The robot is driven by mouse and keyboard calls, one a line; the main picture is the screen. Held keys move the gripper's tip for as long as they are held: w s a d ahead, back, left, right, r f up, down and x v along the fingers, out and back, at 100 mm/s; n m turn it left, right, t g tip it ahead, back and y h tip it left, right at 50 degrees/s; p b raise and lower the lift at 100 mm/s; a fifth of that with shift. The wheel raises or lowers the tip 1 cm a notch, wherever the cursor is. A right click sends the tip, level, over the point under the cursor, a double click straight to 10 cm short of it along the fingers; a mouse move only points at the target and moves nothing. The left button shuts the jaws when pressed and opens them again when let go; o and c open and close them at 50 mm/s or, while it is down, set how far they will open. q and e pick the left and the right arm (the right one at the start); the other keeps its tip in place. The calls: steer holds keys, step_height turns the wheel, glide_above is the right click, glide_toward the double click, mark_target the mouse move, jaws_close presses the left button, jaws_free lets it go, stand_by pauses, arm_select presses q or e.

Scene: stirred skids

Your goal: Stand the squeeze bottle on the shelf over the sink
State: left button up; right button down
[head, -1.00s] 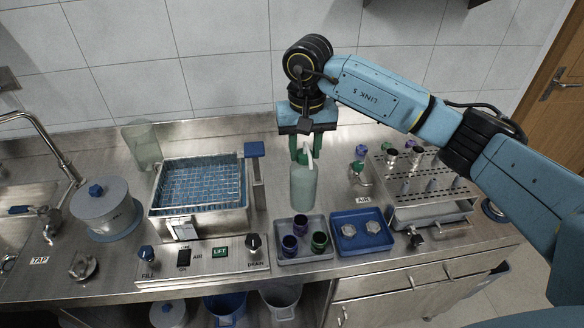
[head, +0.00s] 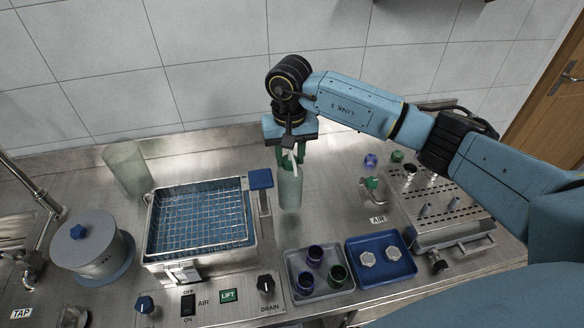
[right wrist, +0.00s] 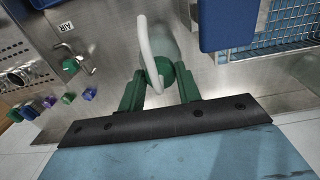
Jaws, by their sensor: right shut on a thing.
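The squeeze bottle (head: 289,190) is pale grey-green and translucent, with a green cap and a white curved spout. My right gripper (head: 288,160) is shut on it near the cap and holds it upright, seemingly a little above the steel counter. In the right wrist view the green fingers (right wrist: 160,88) stand on either side of the green cap, and the white spout (right wrist: 149,45) points away from the gripper. The bottle's body is mostly hidden there. The shelf over the sink is not in view. My left gripper is not in view.
A wire-basket bath (head: 200,262) and a blue-topped post (head: 260,179) stand left of the bottle. A clear beaker (head: 126,168), a lidded pot (head: 90,255) and the tap (head: 38,200) are farther left. A grey tray (head: 291,267) and a blue tray (head: 402,270) lie in front.

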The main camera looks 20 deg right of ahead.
mark_target(289, 168)
step_height(289, 168, down, 4)
steer(key=shift+w+r+p, duration=0.1)
steer(key=shift+r+p, duration=0.05)
steer(key=shift+p, duration=0.25)
steer(key=shift+f, duration=0.3)
steer(key=shift+w+f+b, duration=0.1)
steer(key=shift+b, duration=0.2)
steer(key=c, duration=1)
jaws_free()
